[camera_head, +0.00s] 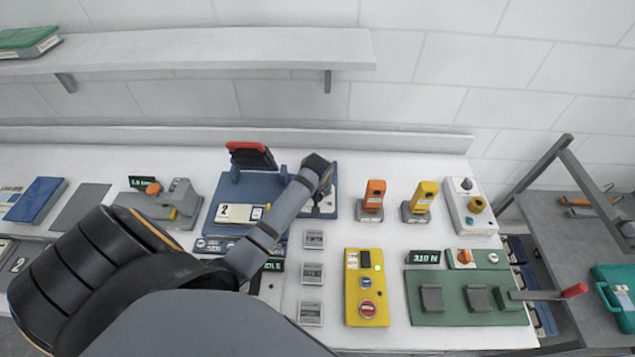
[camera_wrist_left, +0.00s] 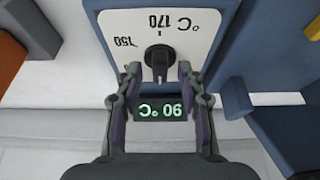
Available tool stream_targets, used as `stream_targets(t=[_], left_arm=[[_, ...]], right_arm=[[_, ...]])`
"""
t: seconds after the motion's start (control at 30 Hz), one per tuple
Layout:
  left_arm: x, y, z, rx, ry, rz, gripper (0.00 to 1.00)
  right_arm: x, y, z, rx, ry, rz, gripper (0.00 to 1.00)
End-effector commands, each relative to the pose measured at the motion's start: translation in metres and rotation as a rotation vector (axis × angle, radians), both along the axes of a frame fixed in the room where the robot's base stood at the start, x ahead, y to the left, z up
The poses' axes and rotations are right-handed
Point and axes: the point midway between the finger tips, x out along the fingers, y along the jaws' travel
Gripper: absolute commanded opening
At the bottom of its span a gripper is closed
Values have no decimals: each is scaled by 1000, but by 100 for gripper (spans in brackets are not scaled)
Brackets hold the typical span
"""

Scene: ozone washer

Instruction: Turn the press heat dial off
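The press heat dial is a black knob (camera_wrist_left: 158,58) on a white scale plate (camera_wrist_left: 190,30) marked 150 and 170 °C, seen upside down in the left wrist view. A green display (camera_wrist_left: 160,109) beside it reads 90 °C. My left gripper (camera_wrist_left: 158,72) is open, its two fingertips apart on either side of the knob's near end. I cannot tell whether they touch it. In the head view, my left gripper (camera_head: 318,165) is over the right part of the blue press (camera_head: 226,190), and the arm hides the dial. My right gripper is not in view.
An orange device (camera_head: 374,195) and a yellow device (camera_head: 424,196) stand right of the press. A yellow control box (camera_head: 353,310) and a green panel with grey blocks (camera_head: 450,312) lie nearer. A red handle (camera_head: 250,148) rises at the press's back. A shelf (camera_head: 200,50) hangs above.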

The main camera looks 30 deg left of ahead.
Motion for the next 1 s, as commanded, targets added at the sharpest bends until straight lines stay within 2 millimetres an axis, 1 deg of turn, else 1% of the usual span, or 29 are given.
stream_targets(t=[0.17, 0.27, 0.5, 0.6, 0.7, 0.83, 1.0], left_arm=[[-1, -1, 2, 0, 0, 0, 39], [-5, -3, 15, 0, -1, -1, 39], [-23, -15, 68, -1, -4, -1, 39], [-30, -20, 87, 0, -3, -1, 39], [-35, -23, 101, -1, -2, -1, 39], [-38, -25, 110, -1, 0, 0, 39], [-39, -25, 111, -1, 1, 0, 39]], right_arm=[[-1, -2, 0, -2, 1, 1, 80], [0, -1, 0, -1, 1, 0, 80], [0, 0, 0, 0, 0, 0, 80], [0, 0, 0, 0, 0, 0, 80], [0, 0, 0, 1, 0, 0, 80], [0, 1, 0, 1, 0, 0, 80], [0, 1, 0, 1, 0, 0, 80]])
